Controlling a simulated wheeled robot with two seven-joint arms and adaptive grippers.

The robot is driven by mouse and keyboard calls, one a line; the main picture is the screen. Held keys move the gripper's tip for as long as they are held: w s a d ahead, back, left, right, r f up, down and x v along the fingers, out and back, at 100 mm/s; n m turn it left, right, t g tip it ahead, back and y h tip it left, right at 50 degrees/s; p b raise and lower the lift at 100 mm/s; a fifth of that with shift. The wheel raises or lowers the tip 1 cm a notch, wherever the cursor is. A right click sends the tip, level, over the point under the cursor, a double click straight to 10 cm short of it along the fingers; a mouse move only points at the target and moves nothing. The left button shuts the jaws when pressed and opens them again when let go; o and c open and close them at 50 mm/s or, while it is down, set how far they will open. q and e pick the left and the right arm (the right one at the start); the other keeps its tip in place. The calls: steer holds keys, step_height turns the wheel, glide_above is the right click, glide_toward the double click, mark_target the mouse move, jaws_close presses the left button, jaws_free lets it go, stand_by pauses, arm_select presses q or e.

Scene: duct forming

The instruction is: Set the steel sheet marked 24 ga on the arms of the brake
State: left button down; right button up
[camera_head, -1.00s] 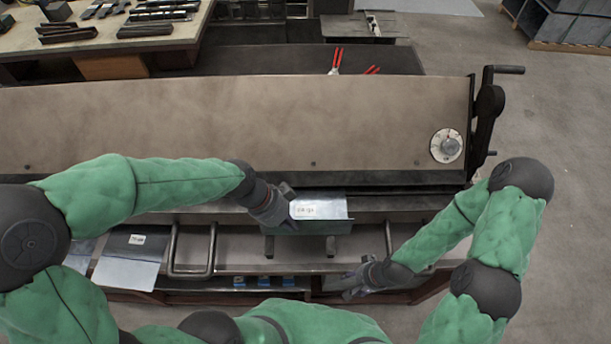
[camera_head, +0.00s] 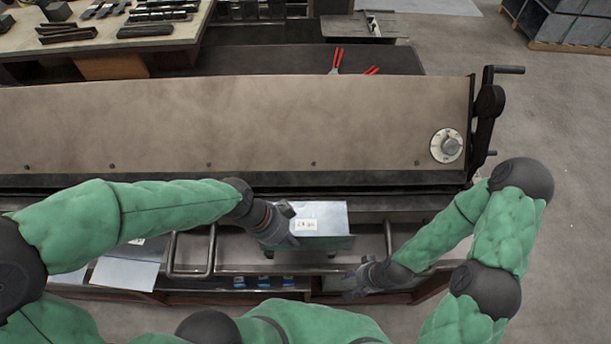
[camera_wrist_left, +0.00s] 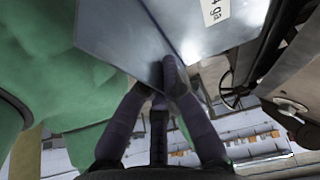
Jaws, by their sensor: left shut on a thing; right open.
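My left gripper (camera_head: 290,222) is shut on the left edge of a shiny steel sheet (camera_head: 328,214) with a bent-down front side. Its white label (camera_head: 306,225) is too blurred to read in the head view. In the left wrist view the sheet (camera_wrist_left: 125,35) fills the top, and its label (camera_wrist_left: 214,10) shows "4 ga", cut off by the frame. The sheet is in front of the brake (camera_head: 240,125), over two short dark stubs, mostly hidden; I cannot tell whether it touches them. My right gripper (camera_head: 362,280) is open and empty, low at the right.
Another sheet (camera_head: 125,273) lies at the lower left, partly behind my left arm. Metal loop handles (camera_head: 190,272) stick out in front of the brake. Red-handled tools (camera_head: 336,60) lie behind it. A dial (camera_head: 447,145) is on its right end. Floor is clear at right.

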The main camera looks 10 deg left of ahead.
arm_select(q)
steer(key=shift+f+b, duration=0.4)
steer(key=c, duration=1.3)
jaws_free()
steer(key=shift+c, duration=0.2)
